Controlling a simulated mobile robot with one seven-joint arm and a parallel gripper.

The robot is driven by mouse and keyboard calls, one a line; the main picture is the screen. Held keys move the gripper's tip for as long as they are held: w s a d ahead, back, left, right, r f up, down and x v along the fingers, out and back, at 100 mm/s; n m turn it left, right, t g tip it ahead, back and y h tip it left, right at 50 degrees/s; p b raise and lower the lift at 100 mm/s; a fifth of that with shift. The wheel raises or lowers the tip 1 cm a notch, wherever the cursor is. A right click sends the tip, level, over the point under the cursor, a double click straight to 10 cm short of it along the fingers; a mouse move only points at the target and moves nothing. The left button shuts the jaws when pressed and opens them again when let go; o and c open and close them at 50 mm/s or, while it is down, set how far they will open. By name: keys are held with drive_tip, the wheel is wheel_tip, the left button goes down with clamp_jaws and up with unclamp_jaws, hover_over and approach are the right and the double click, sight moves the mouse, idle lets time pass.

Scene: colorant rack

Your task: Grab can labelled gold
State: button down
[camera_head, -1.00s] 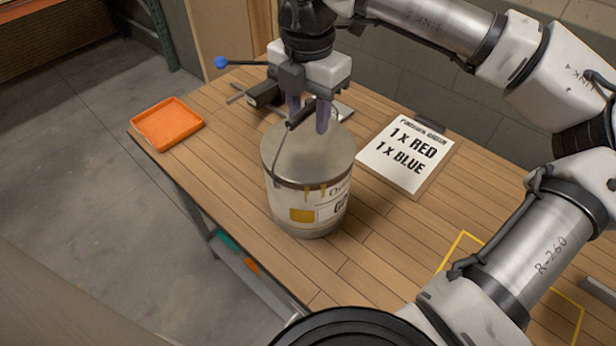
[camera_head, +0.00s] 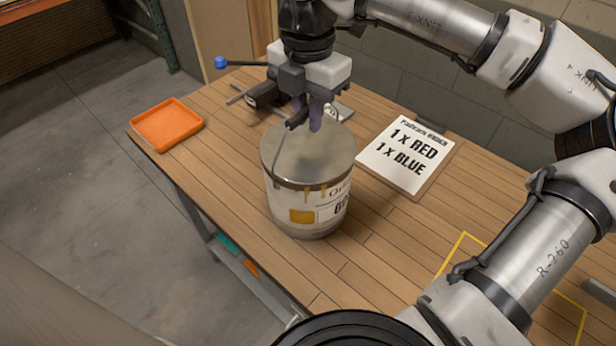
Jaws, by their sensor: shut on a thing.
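A large metal can (camera_head: 308,185) with gold drips stands upright at the middle of the wooden table in the head view. Its white label shows a gold square and partly readable lettering that starts with "G". My gripper (camera_head: 308,120) is above the can's lid, fingers pointing down. It is shut on the dark grip of the can's wire handle (camera_head: 297,117), which rises from the can's left side. The far side of the handle is hidden behind the fingers.
An orange tray (camera_head: 167,124) lies at the table's left corner. A clipboard (camera_head: 406,156) reading "1 x RED, 1 x BLUE" lies right of the can. A dark device with a blue knob (camera_head: 221,62) is behind. A yellow outline (camera_head: 462,236) marks the table at right.

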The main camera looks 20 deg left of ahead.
drive_tip(key=shift+r+p, duration=0.25)
drive_tip(key=shift+p, duration=0.1)
